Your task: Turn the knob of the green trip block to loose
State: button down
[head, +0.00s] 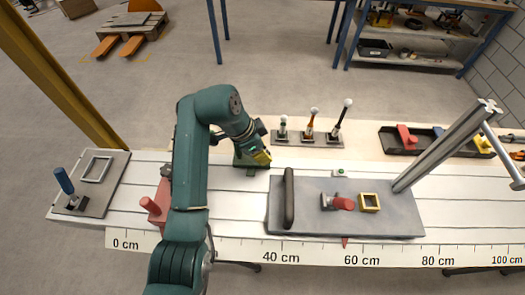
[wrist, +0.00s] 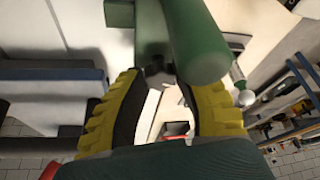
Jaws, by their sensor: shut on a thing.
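The green trip block (head: 249,168) stands on the white slatted table, left of the grey plate. My gripper (head: 262,157), with yellow fingers, is right at the block and covers much of it. In the wrist view the green block (wrist: 122,14) and a green cylinder-shaped part (wrist: 195,40) show up close. My two yellow-and-black fingers (wrist: 158,72) close in on a small dark part below the green, seemingly the knob. The gripper is shut on it. The knob's setting and any marking are hidden.
A grey plate (head: 320,222) with a dark handle, a red knob (head: 343,203) and a yellow square frame (head: 369,202) lies to the right. A red block (head: 155,207) stands left. Behind is a stand of several ball-topped pins (head: 308,137). A slanted metal post (head: 440,150) rises at right.

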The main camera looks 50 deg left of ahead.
jog(key=shift+p, duration=0.3)
jog(key=shift+r+n+p, duration=0.25)
jog(key=shift+n+p, duration=0.05)
jog(key=shift+p, duration=0.4)
jog(key=n+p, duration=0.1)
jog(key=p, duration=0.2)
jog(key=shift+s+d+r+n+y, duration=0.1)
jog(key=shift+d+r+n+y, duration=0.05)
jog(key=shift+n+y, duration=0.25)
jog(key=p, duration=0.1)
jog(key=n+p, duration=0.1)
jog(key=shift+f+n+y+p, duration=0.2)
jog(key=shift+n+y+p, duration=0.1)
jog(key=shift+f+n, duration=0.25)
jog(key=shift+n, duration=0.05)
jog(key=c, duration=0.7)
grip_release()
